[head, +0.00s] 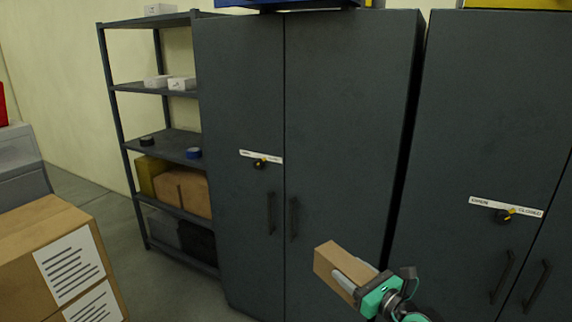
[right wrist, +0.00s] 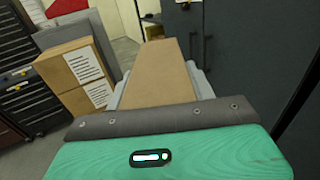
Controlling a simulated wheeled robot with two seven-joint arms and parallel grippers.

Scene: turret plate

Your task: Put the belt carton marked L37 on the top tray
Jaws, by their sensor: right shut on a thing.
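My right gripper (head: 356,284) is shut on a small brown carton (head: 337,262) and holds it up in front of the dark cabinet doors in the head view. The carton also shows between the grey fingers in the right wrist view (right wrist: 157,72). No marking can be read on the faces that show, so I cannot tell if it is L37. The top tray cannot be made out for certain in either view. My left gripper is not in view.
Tall dark cabinets (head: 350,120) with handles and knobs fill the middle and right. An open shelf rack (head: 170,142) with small boxes and cartons stands left of them. Large labelled cartons (head: 35,250) are stacked at lower left. Bare floor (head: 110,210) lies between.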

